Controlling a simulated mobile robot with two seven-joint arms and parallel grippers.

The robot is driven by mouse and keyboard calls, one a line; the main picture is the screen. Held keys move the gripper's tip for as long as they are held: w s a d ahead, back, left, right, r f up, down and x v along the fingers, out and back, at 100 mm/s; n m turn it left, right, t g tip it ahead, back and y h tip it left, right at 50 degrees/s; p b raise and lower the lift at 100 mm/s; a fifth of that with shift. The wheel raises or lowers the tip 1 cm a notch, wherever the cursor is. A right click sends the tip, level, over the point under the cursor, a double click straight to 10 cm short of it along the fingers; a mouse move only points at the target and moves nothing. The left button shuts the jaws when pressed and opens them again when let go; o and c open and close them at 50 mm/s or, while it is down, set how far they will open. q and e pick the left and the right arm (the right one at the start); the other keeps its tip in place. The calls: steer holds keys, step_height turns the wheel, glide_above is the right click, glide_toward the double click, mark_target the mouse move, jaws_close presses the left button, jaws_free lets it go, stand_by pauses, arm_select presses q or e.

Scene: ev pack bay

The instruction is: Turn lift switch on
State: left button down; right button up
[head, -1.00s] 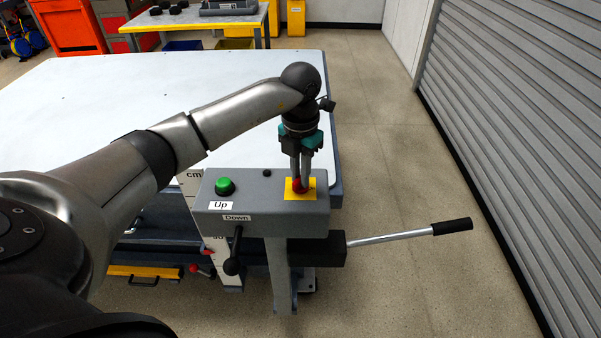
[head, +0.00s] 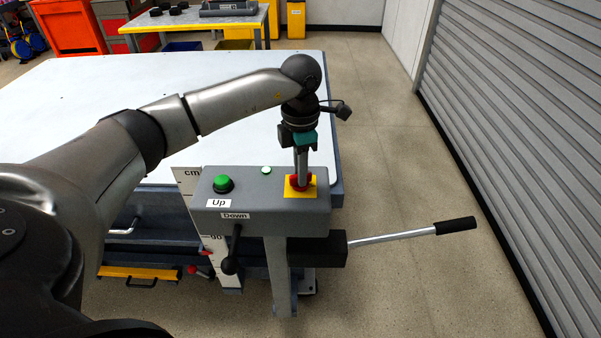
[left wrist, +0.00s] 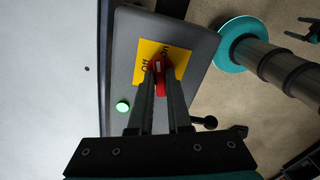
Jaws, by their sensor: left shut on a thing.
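The lift switch (head: 293,184) is a red rotary knob on a yellow plate (head: 309,193), on top of the grey control box. My left gripper (head: 301,180) points straight down and is shut on the red knob. In the left wrist view, the switch (left wrist: 159,64) sits between the fingertips (left wrist: 159,76), with "Off" and "On" printed on the plate and its white mark near the middle. A small lamp (head: 266,170) behind the switch is lit pale green and also shows in the left wrist view (left wrist: 123,106).
A green Up button (head: 223,184) is left on the box. A black-knobbed Down lever (head: 230,265) hangs in front. A silver handle with a black grip (head: 455,226) sticks out right. The white lift table (head: 90,90) lies behind; open floor is to the right.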

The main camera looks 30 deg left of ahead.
arm_select(q)
steer(key=shift+r+m+b, duration=0.1)
steer(key=shift+m+b, duration=0.35)
steer(key=shift+m, duration=1.35)
steer(key=c, duration=0.9)
jaws_free()
steer(key=shift+o, duration=0.2)
step_height(320, 180, up, 15)
steer(key=shift+p, duration=0.4)
